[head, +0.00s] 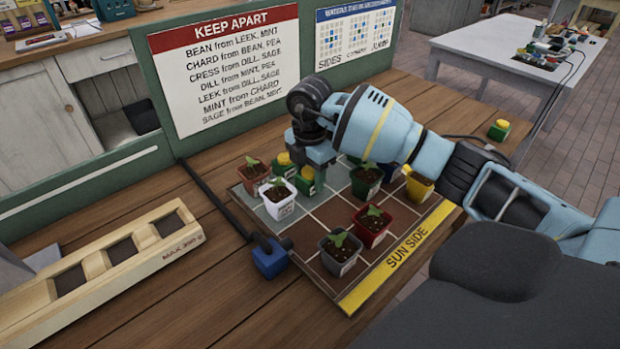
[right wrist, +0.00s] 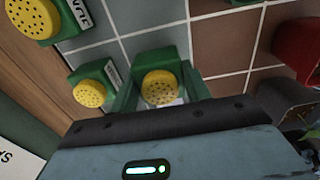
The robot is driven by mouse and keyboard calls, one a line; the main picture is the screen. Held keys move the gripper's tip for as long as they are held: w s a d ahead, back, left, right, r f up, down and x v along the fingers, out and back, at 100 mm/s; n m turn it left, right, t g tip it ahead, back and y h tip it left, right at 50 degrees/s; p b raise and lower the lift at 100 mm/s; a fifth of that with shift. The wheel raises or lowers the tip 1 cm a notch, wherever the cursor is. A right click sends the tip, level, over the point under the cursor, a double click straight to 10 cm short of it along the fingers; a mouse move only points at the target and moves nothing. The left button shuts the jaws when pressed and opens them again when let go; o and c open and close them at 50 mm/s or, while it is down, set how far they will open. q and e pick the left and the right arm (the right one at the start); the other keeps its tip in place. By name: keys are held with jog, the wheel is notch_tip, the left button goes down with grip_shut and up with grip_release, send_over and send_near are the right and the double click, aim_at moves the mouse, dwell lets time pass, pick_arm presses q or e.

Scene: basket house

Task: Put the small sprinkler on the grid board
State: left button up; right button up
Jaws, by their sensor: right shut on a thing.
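My right gripper (head: 314,168) points down over the back part of the grid board (head: 325,217). It is shut on a small green sprinkler with a yellow dotted top (head: 305,181). In the right wrist view this sprinkler (right wrist: 160,86) sits between the fingers, over the board's tiles. I cannot tell whether its base touches the board. Another green and yellow sprinkler (right wrist: 90,92) stands close beside it, and a larger-looking one (right wrist: 32,18) shows at the upper left. One more (head: 499,130) stands on the table to the right of the board. My left gripper is not in view.
Potted seedlings stand on the board: white (head: 278,203), terracotta (head: 254,180), red (head: 371,232), grey (head: 340,256), green (head: 365,184) and yellow (head: 419,190). A blue block (head: 270,260) on a dark bar lies at its left edge. A wooden tray (head: 100,275) is at left.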

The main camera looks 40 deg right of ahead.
aim_at(310, 170)
jog(key=shift+f, duration=0.6)
jog(key=o, duration=1.1)
jog(key=shift+f, duration=0.15)
jog(key=shift+c, duration=0.2)
notch_tip(310, 170, up, 12)
jog(key=shift+r+p, duration=0.15)
jog(key=shift+p, duration=0.15)
